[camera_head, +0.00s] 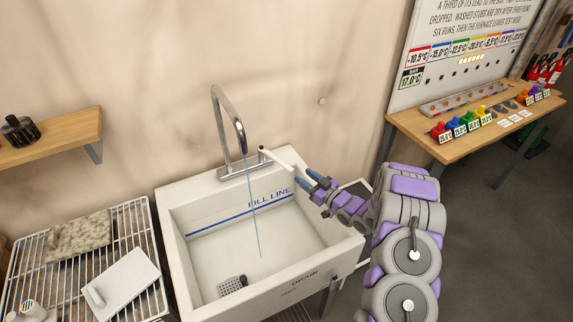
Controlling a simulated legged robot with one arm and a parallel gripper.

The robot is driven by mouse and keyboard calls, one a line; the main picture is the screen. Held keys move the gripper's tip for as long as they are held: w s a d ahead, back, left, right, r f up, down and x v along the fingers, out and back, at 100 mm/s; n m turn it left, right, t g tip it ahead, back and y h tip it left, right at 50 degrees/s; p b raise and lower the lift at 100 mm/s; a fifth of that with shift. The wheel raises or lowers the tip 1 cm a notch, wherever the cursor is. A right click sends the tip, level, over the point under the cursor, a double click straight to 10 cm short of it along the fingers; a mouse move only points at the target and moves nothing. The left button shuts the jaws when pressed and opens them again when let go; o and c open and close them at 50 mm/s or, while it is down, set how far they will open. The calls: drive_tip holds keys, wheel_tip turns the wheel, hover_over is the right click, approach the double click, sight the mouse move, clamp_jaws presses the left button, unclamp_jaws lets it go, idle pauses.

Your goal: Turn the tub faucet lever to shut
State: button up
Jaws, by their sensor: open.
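The chrome tub faucet (222,120) rises behind the white tub (178,240) and arches over it. Its pale lever (278,161) sticks out to the right of the faucet base, slanting toward the front. A thin blue stream of water (253,215) falls from the spout into the tub. My gripper (308,180) is open, with its blue-tipped fingers over the tub's right rear rim. It is just right of and in front of the lever's outer end, seemingly apart from it, with nothing between the fingers.
A wire rack (135,225) with a stone-like slab (80,237) and a white board (122,280) stands left of the tub. A wooden shelf (60,145) is on the left wall. A workbench (450,152) with coloured pieces is at right. The floor between is clear.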

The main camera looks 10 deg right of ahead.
sight(283, 163)
drive_tip(key=x, duration=0.3)
drive_tip(key=a+x, duration=0.1)
drive_tip(key=x, duration=0.2)
drive_tip(key=s+b+x, duration=0.1)
drive_tip(key=x, duration=0.3)
drive_tip(key=shift+a, duration=0.4)
drive_tip(key=shift+w+d, duration=0.15)
drive_tip(key=shift+w, duration=0.15)
drive_tip(key=shift+w+d, duration=0.25)
drive_tip(key=shift+d, duration=0.25)
drive_tip(key=shift+a, duration=0.4)
drive_tip(key=shift+c, duration=0.2)
drive_tip(key=shift+a, duration=0.4)
drive_tip(key=shift+c, duration=1.4)
drive_tip(key=shift+d, duration=0.1)
drive_tip(key=c, duration=0.3)
drive_tip(key=shift+d, duration=0.4)
clamp_jaws()
drive_tip(key=shift+a, duration=0.2)
